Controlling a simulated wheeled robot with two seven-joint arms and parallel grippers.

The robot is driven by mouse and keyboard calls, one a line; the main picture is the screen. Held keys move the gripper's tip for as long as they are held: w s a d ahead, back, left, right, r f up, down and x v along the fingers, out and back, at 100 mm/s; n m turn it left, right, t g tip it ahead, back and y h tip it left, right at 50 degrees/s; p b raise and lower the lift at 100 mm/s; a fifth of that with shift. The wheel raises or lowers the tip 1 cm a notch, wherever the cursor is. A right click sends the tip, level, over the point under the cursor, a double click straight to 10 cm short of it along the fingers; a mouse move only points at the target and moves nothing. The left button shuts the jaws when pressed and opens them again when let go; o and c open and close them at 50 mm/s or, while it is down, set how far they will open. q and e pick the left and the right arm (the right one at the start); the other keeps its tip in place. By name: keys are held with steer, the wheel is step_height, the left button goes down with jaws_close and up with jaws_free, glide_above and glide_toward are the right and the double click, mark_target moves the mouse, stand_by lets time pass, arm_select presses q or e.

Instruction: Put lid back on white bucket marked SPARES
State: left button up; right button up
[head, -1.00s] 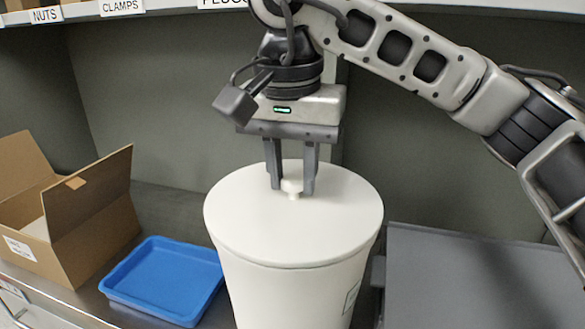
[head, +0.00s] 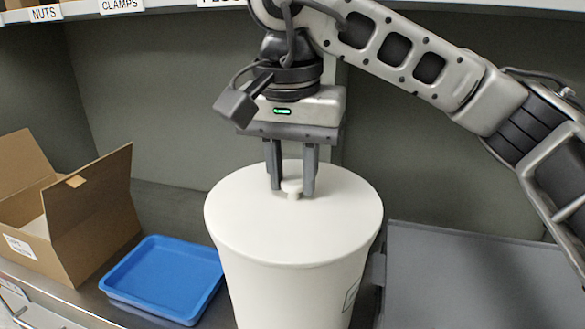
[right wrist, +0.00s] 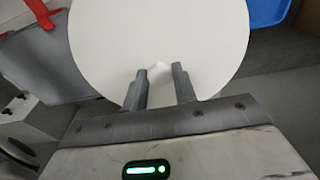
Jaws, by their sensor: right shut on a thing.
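The white bucket (head: 290,295) stands upright on the shelf in the middle of the head view. Only part of a label outline shows on its right side, and I cannot read it. The round white lid (head: 280,235) lies level over the bucket's mouth, with no clear gap along its front edge. The lid also shows in the right wrist view (right wrist: 190,35). My right gripper (head: 291,186) points down from above and is shut on the lid's small knob (head: 292,188). My left gripper is not in view.
A blue tray (head: 165,278) lies left of the bucket. An open cardboard box (head: 95,225) stands at the far left. A grey flat-topped thing (head: 480,275) is on the right. A labelled shelf edge (head: 160,8) runs overhead, and a back wall (head: 150,100) stands behind.

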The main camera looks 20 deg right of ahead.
steer(key=o, duration=1.6)
step_height(320, 180, up, 3)
steer(key=p, duration=0.3)
steer(key=shift+r+p, duration=1.1)
steer(key=shift+r, duration=0.2)
steer(key=shift+r+p, duration=0.6)
steer(key=shift+r, duration=0.05)
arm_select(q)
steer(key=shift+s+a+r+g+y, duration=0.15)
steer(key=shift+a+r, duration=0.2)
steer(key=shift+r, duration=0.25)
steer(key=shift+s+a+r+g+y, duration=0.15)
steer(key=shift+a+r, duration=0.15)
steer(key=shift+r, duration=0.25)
arm_select(e)
steer(key=c, duration=1.4)
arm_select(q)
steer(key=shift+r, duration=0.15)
arm_select(e)
jaws_close()
